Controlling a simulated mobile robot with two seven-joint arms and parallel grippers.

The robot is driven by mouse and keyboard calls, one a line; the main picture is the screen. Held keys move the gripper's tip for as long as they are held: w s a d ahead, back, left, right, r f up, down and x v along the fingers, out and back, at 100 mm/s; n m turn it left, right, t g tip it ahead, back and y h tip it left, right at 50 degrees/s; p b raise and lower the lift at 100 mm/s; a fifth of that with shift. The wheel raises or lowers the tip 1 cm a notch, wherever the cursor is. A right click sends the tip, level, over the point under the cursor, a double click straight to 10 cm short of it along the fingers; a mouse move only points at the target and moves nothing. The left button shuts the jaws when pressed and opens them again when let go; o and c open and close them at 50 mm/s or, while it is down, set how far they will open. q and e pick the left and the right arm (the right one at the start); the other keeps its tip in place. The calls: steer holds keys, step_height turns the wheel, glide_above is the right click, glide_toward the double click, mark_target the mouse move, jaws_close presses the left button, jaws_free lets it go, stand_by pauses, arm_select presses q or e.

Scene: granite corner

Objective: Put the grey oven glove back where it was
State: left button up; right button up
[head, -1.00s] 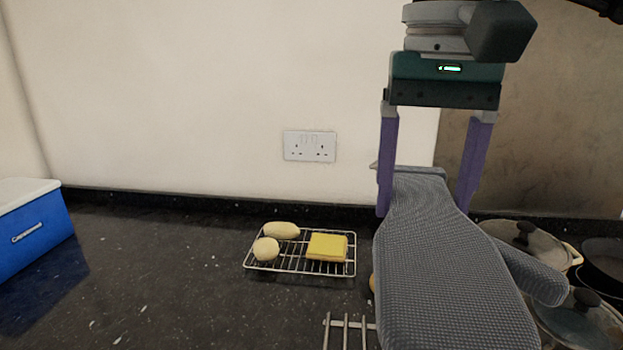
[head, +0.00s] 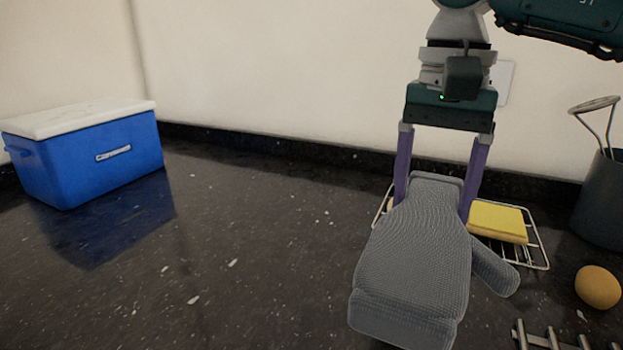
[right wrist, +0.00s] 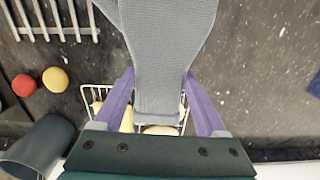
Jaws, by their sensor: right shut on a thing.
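The grey oven glove (head: 415,265) hangs from my right gripper (head: 436,190), its cuff end between the two purple fingers and its thumb pointing to the right. The right gripper is shut on the glove. In the head view the glove is in front of the wire rack and hides part of it. The right wrist view also shows the glove (right wrist: 165,50) between the fingers (right wrist: 158,88), above the counter and partly over the rack. I cannot tell whether the glove touches the counter. My left gripper is not in view.
A blue cool box (head: 90,160) with a white lid stands at the left. A wire rack (head: 540,245) holds a yellow sponge (head: 498,220). A dark pot (head: 600,200), a yellow ball (head: 597,287) and a metal rack (head: 550,340) are at the right. The counter's left middle is clear.

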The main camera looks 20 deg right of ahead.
steer(key=shift+s+f+b, duration=0.1)
steer(key=shift+f+b, duration=0.35)
steer(key=shift+f, duration=0.3)
step_height(320, 180, down, 8)
steer(key=b, duration=0.6)
steer(key=shift+r, duration=0.1)
steer(key=o, duration=1.5)
steer(key=shift+r, duration=0.1)
